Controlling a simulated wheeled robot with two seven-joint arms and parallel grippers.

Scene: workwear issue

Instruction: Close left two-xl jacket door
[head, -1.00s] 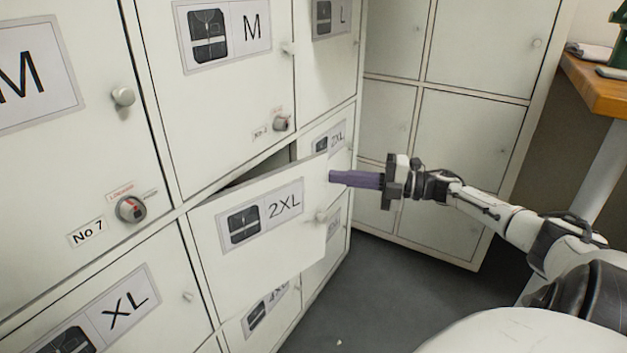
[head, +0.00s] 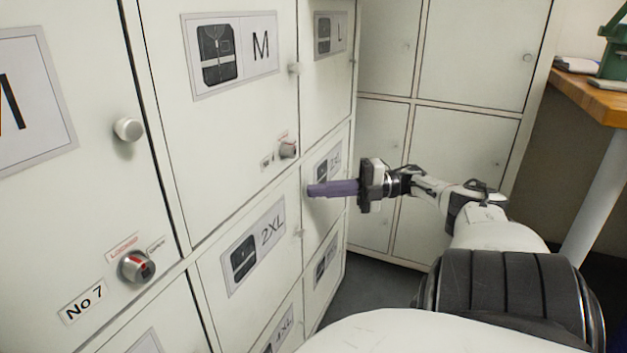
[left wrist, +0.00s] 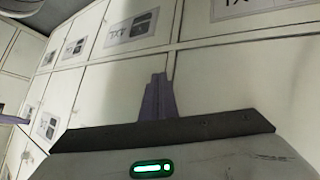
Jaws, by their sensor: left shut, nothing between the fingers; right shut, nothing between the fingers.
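The left two-XL jacket door (head: 228,298), with a jacket picture and a 2XL label, lies about flush with the locker front in the head view. Its small knob (head: 298,233) is at its right edge. My right gripper (head: 311,190) is shut and empty, its purple fingers pointing left near that door's upper right corner. I cannot tell whether they touch it. My left gripper is outside the head view. In the left wrist view my left gripper (left wrist: 158,78) is shut and empty, its fingers in front of pale locker doors.
Other locker doors marked M (head: 220,130) and L (head: 326,75) surround it. A second locker bank (head: 470,50) stands behind my right arm. A wooden-topped table (head: 590,95) is at the far right. Grey floor (head: 365,290) shows between the lockers and my body.

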